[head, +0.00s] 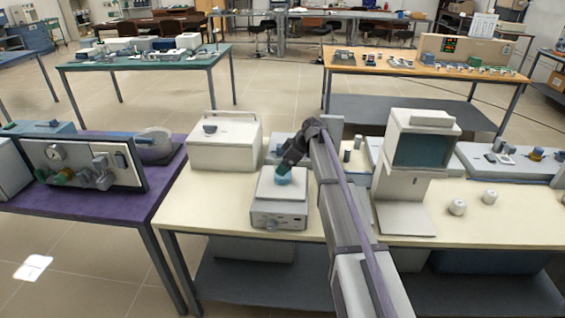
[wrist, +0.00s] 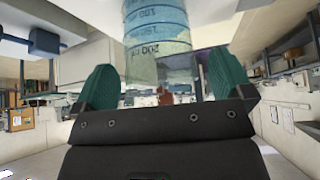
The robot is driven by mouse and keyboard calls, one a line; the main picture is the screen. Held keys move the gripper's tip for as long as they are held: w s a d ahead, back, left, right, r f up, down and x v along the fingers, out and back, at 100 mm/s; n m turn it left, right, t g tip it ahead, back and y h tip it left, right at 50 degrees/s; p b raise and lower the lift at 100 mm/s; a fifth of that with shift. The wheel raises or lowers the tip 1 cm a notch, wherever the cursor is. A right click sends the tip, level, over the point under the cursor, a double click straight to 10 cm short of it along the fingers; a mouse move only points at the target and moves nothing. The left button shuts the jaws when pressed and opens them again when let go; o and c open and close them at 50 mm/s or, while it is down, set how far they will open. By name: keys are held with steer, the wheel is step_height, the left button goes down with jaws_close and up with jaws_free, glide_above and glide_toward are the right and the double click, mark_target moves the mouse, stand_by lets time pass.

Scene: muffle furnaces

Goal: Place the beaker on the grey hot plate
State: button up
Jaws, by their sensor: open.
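The grey hot plate (head: 279,207) stands on the cream bench, with a pale square top and a knob on its front. The beaker (head: 284,179) shows as a small blue shape over the hot plate's top and appears to stand on it. My gripper (head: 289,163) is just behind and above it and hides part of it. In the wrist view the beaker (wrist: 156,30) is clear with blue contents and upside-down print. It lies beyond the two teal fingertips of my gripper (wrist: 155,85). The fingers are spread, with a visible gap on either side of the beaker.
A white box-shaped furnace (head: 223,142) stands left of the hot plate. Two small white pots (head: 458,207) sit farther right. The bench front left of the hot plate is clear.

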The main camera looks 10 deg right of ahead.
steer(key=p+v, duration=0.7)
steer(key=v, duration=0.3)
steer(key=s+a+f+m+g+h, duration=0.1)
steer(key=s+a+m+h, duration=0.2)
steer(key=s, duration=1.4)
steer(key=s+a+f+m+g+h, duration=0.2)
steer(key=s+m, duration=0.7)
steer(key=s, duration=0.9)
steer(key=shift+s+a+m+h, duration=0.2)
steer(key=shift+a+m+h, duration=0.15)
steer(key=shift+a, duration=0.3)
